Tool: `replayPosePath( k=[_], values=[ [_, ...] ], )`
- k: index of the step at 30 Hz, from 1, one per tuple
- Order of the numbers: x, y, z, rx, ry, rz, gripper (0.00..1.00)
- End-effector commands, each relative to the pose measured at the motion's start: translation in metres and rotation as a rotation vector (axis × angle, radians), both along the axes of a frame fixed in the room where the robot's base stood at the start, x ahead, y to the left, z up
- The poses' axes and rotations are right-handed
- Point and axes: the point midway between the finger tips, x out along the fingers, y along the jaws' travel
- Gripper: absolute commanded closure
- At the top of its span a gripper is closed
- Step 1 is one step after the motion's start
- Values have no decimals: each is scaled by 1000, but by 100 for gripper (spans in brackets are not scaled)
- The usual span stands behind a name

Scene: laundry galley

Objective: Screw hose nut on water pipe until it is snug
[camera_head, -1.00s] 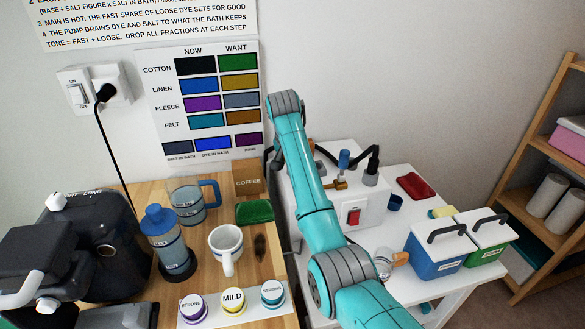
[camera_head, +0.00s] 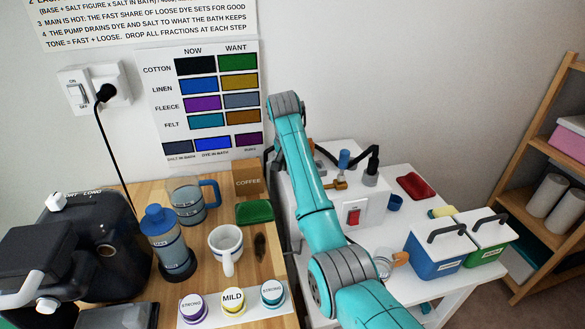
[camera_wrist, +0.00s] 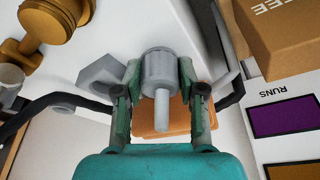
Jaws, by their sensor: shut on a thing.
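In the wrist view, my gripper (camera_wrist: 160,92) is shut on a grey cylindrical piece, which I take to be the hose nut (camera_wrist: 159,68). One finger is on each side of it. A thin grey stem points from it toward the camera. A grey angular piece (camera_wrist: 98,74) lies just left of the fingers. I cannot make out the water pipe separately, nor how far the nut sits on it. In the head view, my gripper and the nut are hidden behind my arm.
A white machine with a red switch (camera_head: 353,217) stands beside my arm, with a brass fitting (camera_head: 338,184) on it, also in the wrist view (camera_wrist: 48,28). A coffee box (camera_head: 247,180) is close by on the left. Blue and green bins (camera_head: 437,268) stand at right.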

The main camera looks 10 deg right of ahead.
Motion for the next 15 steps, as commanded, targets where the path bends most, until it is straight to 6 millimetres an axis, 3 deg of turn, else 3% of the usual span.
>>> replayPosePath(
  k=[15],
  values=[
    [0, 0, 27, 0, -2, 0, 100]
  ],
)
